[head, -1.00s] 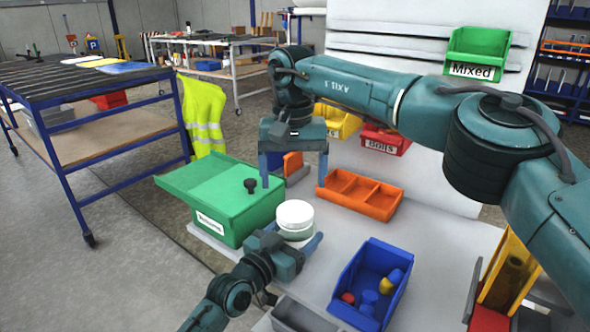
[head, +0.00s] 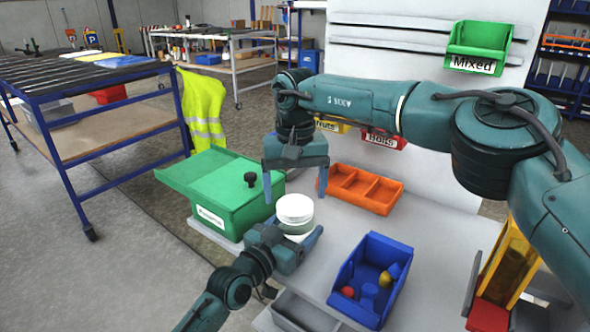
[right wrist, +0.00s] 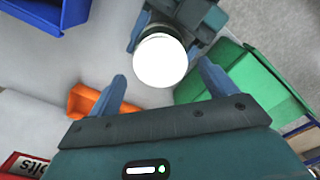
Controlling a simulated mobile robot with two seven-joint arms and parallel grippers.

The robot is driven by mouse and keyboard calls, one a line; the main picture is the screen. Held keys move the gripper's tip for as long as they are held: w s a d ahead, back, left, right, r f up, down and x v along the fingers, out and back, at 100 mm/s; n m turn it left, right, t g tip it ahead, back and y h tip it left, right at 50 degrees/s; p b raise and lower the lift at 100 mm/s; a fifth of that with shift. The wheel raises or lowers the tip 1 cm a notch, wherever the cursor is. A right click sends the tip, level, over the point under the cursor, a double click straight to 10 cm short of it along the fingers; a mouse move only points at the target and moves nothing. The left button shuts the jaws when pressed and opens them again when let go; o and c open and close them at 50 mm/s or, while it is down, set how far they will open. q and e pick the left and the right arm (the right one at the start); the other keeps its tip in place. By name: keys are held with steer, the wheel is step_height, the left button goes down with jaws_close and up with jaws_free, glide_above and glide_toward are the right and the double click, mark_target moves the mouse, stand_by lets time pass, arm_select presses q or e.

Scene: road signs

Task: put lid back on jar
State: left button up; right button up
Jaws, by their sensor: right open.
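The jar (head: 298,238) stands upright above the grey worktop with a round white lid (head: 295,208) on top; I cannot tell if it is fully seated. The lid also shows in the right wrist view (right wrist: 160,61), where it hides most of the jar. My left gripper (head: 290,236) has its fingers on either side of the jar, low down, and is shut on it. My right gripper (head: 295,190) points down above the lid, open and empty. Its fingertips lie left and right of the lid, apart from it.
A green lidded box (head: 232,210) with a black knob stands left of the jar. An orange divided tray (head: 362,190) lies behind right. A blue bin (head: 345,283) with small coloured pieces stands in front right. Worktop between tray and blue bin is clear.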

mark_target(295, 225)
steer(key=shift+f, duration=1.3)
steer(key=shift+c, duration=0.3)
